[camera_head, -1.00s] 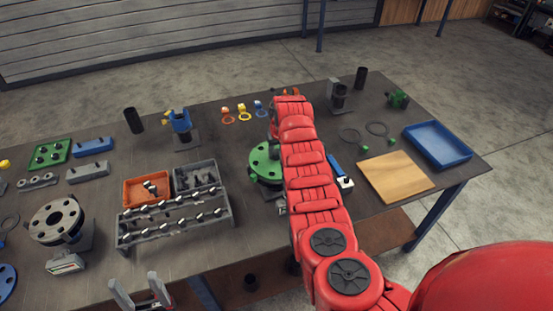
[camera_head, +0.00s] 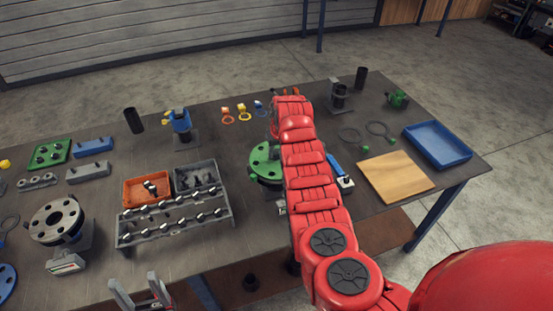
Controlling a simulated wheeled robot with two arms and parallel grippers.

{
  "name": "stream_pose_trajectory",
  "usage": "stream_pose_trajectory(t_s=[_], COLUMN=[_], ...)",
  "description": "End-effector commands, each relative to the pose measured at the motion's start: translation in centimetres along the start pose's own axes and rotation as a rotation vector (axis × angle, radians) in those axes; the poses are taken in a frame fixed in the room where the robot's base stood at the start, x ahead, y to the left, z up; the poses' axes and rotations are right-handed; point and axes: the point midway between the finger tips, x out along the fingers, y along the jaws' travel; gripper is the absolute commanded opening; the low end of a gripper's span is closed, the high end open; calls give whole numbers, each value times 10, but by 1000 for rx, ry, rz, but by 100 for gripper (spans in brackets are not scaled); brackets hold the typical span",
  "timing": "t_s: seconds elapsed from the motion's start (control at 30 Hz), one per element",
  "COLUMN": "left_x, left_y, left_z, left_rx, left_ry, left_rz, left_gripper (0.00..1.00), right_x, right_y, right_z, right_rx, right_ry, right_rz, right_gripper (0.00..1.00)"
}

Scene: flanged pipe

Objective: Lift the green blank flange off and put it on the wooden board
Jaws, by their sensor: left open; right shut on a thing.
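The green blank flange (camera_head: 263,161) is a round green disc on a dark support near the middle of the table. My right arm crosses in front of it and hides its right side. My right gripper (camera_head: 274,126) is at the flange's far side, mostly hidden behind its own arm. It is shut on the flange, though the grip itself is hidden. The wooden board (camera_head: 396,178) lies flat and bare on the table to the right of my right arm. My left gripper (camera_head: 140,296) is open and empty at the bottom edge, in front of the table.
A blue tray (camera_head: 437,145) stands right of the board. A grey rack (camera_head: 174,223) with bolts, an orange bin (camera_head: 147,190) and a grey flange (camera_head: 57,220) stand to the left. A blue-and-white tool (camera_head: 341,175) lies between my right arm and the board.

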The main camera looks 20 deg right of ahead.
Motion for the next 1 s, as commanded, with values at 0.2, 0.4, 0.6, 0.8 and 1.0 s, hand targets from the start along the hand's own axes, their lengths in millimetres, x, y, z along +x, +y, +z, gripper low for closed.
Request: stream_pose_trajectory(t_s=[0.2, 0.4, 0.6, 0.8, 1.0], left_x=[0, 0, -5, -27, -37], left_y=[0, 0, 0, 1, 2], left_z=[0, 0, 1, 4, 6], left_rx=[0, 0, 0, 0, 0], left_ry=[0, 0, 0, 0, 0], left_rz=[0, 0, 0, 0, 0], left_gripper=[64, 64, 64, 64, 64], right_x=[0, 0, -3, -21, -36], right_y=[0, 0, 0, 0, -1], right_z=[0, 0, -2, -8, 1], right_rx=[0, 0, 0, 0, 6], right_ry=[-2, -1, 1, 6, 5], right_rz=[-1, -1, 0, 0, 0], right_gripper=[0, 0, 0, 0, 0])
